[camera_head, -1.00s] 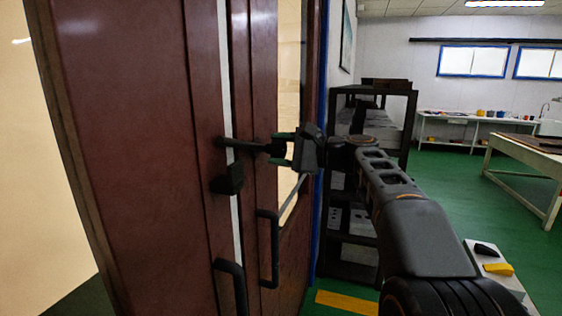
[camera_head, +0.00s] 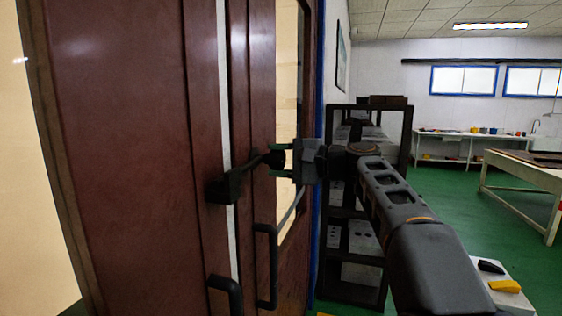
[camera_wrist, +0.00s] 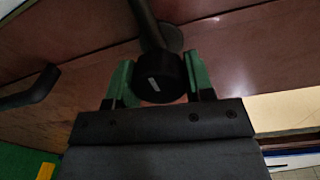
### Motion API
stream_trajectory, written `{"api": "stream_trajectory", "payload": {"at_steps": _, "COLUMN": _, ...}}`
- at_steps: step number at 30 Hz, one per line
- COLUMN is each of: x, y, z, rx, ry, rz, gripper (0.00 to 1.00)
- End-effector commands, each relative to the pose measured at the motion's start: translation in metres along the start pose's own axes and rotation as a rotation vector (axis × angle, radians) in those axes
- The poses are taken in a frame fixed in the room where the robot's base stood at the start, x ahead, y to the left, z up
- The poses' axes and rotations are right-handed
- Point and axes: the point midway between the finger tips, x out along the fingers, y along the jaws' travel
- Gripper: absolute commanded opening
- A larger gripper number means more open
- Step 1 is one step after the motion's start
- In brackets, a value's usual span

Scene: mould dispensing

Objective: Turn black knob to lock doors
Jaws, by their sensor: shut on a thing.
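The black knob (camera_head: 274,159) sits on the end of a dark bar (camera_head: 256,163) on the red-brown double doors (camera_head: 130,150). My gripper (camera_head: 282,160) is shut on the knob. In the wrist view the round knob (camera_wrist: 160,78), with a white mark, sits between the green fingers of my gripper (camera_wrist: 159,74).
Black pull handles (camera_head: 264,265) hang on the doors below the bar. A dark shelf rack (camera_head: 395,140) stands close behind my arm. A table (camera_head: 500,160) and a bench by the far wall are at the right, with open green floor (camera_head: 440,190) between.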

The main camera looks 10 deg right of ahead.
Motion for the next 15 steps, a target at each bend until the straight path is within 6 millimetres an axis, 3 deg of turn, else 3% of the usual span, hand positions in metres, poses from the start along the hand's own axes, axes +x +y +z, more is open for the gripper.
{"api": "stream_trajectory", "payload": {"at_steps": 5, "x": 0.0002, "y": 0.0009, "z": 0.0005, "rx": -0.004, "ry": -0.003, "rz": 0.004, "gripper": 0.05}}
{"api": "stream_trajectory", "payload": {"at_steps": 6, "x": 0.0001, "y": 0.0009, "z": 0.0004, "rx": -0.003, "ry": -0.003, "rz": 0.004, "gripper": 0.50}}
{"api": "stream_trajectory", "payload": {"at_steps": 13, "x": -0.0005, "y": 0.0005, "z": -0.0001, "rx": -0.002, "ry": 0.000, "rz": 0.002, "gripper": 0.72}}
{"api": "stream_trajectory", "payload": {"at_steps": 15, "x": -0.0006, "y": 0.0004, "z": -0.0002, "rx": -0.001, "ry": 0.000, "rz": 0.002, "gripper": 0.74}}
